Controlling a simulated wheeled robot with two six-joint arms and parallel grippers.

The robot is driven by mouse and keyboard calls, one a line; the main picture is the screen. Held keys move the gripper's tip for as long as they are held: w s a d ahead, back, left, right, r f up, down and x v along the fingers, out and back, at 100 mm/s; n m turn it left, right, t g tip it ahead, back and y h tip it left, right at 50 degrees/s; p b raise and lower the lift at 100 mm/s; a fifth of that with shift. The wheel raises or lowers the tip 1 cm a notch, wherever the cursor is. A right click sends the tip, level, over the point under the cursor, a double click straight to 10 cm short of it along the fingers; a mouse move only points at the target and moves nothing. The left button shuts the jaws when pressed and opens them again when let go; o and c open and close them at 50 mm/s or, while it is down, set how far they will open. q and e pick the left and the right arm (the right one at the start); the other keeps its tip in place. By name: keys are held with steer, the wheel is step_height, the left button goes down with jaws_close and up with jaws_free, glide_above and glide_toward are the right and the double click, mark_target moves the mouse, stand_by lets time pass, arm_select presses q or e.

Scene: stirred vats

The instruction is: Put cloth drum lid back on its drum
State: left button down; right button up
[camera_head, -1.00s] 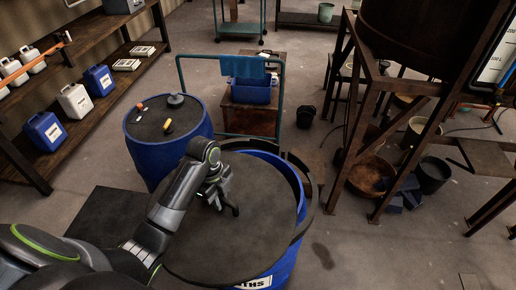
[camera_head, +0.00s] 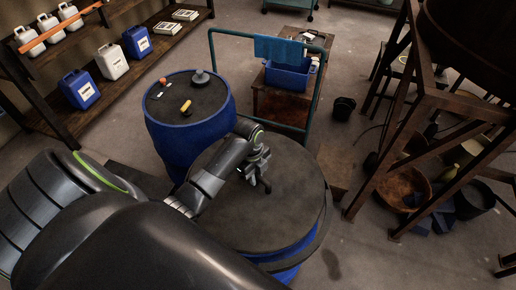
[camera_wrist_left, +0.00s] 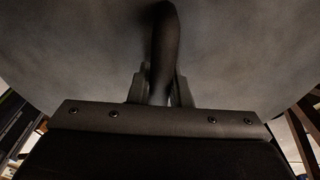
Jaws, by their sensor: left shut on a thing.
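The drum lid (camera_head: 290,205) is a broad, dark, round disc lying over the blue cloth drum (camera_head: 285,258). It covers nearly all of the drum's mouth; the blue wall shows below its near edge. Whether the lid rests fully on the rim or is slightly above it, I cannot tell. My left gripper (camera_head: 259,178) is over the lid, left of its middle in the picture, shut on the lid's handle. In the left wrist view the dark curved handle (camera_wrist_left: 162,50) stands between the fingers, with the lid (camera_wrist_left: 75,50) filling the background. My right gripper is not in view.
Another blue drum (camera_head: 195,140) with small items on its top stands behind left. A trolley (camera_head: 283,103) with a blue bin (camera_head: 289,75) is behind. A rusty steel frame (camera_head: 385,160) with bowls and buckets under it stands at the right. Floor between is clear.

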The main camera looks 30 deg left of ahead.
mark_target(256, 188)
arm_select(q)
steer(key=shift+w+f, duration=0.15)
steer(key=shift+f, duration=0.45)
step_height(256, 188, down, 3)
steer(key=shift+w+r, duration=0.1)
steer(key=shift+r, duration=0.05)
steer(key=shift+f+b, duration=0.8)
steer(key=shift+f, duration=0.1)
steer(key=shift+f+b, duration=0.5)
steer(key=shift+b, duration=0.1)
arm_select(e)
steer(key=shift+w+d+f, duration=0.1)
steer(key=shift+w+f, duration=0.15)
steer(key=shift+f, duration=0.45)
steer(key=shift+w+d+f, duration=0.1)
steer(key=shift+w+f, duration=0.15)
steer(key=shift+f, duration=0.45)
arm_select(q)
steer(key=shift+f, duration=0.15)
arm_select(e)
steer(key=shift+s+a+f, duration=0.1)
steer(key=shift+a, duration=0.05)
arm_select(q)
steer(key=shift+f+b, duration=0.35)
steer(key=shift+f, duration=0.05)
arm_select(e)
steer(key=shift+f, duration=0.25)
